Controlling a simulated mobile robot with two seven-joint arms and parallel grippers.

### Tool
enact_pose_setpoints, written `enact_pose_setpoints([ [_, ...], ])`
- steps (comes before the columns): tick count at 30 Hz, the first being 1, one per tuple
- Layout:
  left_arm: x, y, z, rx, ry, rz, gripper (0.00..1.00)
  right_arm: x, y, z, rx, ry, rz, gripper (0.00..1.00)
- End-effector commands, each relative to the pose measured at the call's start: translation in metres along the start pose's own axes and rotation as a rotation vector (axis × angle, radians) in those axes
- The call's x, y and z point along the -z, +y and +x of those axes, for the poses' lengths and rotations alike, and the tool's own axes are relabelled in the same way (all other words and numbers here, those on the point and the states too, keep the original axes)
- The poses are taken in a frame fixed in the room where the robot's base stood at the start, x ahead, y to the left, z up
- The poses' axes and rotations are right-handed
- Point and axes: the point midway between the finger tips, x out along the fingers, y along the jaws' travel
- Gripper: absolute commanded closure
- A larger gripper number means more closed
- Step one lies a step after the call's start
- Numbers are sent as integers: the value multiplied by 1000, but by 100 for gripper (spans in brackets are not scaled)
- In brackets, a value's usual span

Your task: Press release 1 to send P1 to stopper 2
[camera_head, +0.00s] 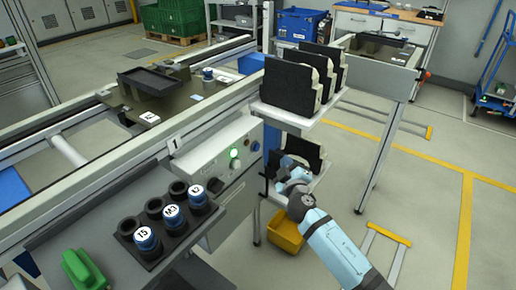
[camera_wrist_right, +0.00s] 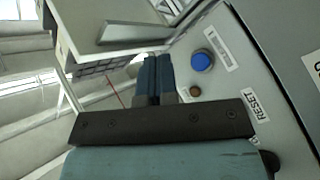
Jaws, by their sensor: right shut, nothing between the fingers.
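The control box (camera_head: 212,150) stands at the conveyor's near side under a plate marked 1 (camera_head: 174,143). Its face has a lit green button (camera_head: 234,153), a pale button (camera_head: 236,164) and a blue button (camera_head: 255,146). A pallet (camera_head: 180,97) with a dark tray and a blue-capped part sits on the conveyor; its tag (camera_head: 149,117) is hard to read. My right gripper (camera_head: 284,164) is right of the box, below the shelf. In the wrist view its fingers (camera_wrist_right: 157,72) are shut and empty, beside the blue button (camera_wrist_right: 202,60) and the RESET label (camera_wrist_right: 256,104). I see no contact.
A shelf (camera_head: 311,119) with upright black-and-cream parts stands above my right gripper, and another such part is beside it. A yellow bin (camera_head: 286,232) is below. A black holder (camera_head: 150,251) with blue-capped parts and a green object (camera_head: 84,268) are at front left.

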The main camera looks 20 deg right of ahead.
Motion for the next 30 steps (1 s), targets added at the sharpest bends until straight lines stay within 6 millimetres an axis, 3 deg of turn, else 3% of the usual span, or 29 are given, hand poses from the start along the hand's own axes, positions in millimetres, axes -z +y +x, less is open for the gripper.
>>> enact_pose_setpoints([
  [13, -1, 3, 2, -11, 32, -9, 57, 29, -31, 41, -1, 0, 3, 100],
  [21, 26, 10, 4, -35, 110, -8, 57, 35, -34, 48, 0, 0, 2, 100],
  [30, 21, 10, 4, -34, 100, -10, 57, 34, -34, 48, 0, -1, 2, 100],
])
